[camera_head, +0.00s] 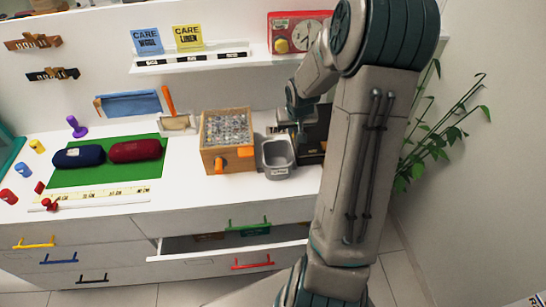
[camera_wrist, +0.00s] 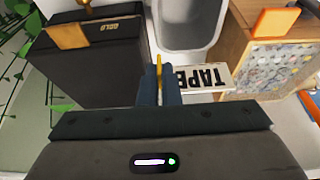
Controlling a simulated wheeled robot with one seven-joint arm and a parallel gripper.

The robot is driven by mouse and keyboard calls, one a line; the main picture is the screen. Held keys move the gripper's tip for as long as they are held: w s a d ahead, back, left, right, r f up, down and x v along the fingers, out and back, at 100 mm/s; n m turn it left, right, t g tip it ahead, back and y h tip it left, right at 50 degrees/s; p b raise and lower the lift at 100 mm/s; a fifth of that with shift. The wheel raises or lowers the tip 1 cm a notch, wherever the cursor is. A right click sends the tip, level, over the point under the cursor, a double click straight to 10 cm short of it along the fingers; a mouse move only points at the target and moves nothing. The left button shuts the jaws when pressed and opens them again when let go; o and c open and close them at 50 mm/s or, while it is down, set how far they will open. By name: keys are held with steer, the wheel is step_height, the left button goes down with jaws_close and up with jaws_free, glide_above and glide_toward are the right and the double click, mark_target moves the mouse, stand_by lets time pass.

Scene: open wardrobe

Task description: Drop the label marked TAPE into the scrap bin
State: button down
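The white label marked TAPE (camera_wrist: 204,78) shows upside down in the wrist view, its end right beside my fingers. In the head view the label (camera_head: 277,129) is just behind the grey scrap bin (camera_head: 277,156). My gripper (camera_wrist: 158,76) has its dark blue fingers close together on a thin yellow strip, which looks like a tab at the label's end; the join is hidden. The open scrap bin (camera_wrist: 187,22) is just beyond the fingertips in the wrist view and looks empty. In the head view my arm partly hides the gripper.
A wooden box of small pieces (camera_head: 228,140) stands left of the bin. A black box marked GOLD (camera_wrist: 92,65) stands close on the other side. Red and blue rolled bundles lie on a green mat (camera_head: 75,176). A drawer below the counter is open.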

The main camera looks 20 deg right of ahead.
steer(key=shift+s+f, duration=0.1)
steer(key=shift+f, duration=0.4)
steer(key=b, duration=0.3)
glide_above(291, 155)
step_height(291, 155, down, 5)
steer(key=shift+s+r, duration=0.1)
steer(key=shift+r, duration=0.1)
steer(key=c, duration=1.6)
jaws_free()
steer(key=shift+o, duration=0.2)
steer(key=shift+r, duration=0.1)
steer(key=v, duration=1.3)
steer(key=shift+s+r, duration=0.25)
steer(key=shift+r, duration=0.1)
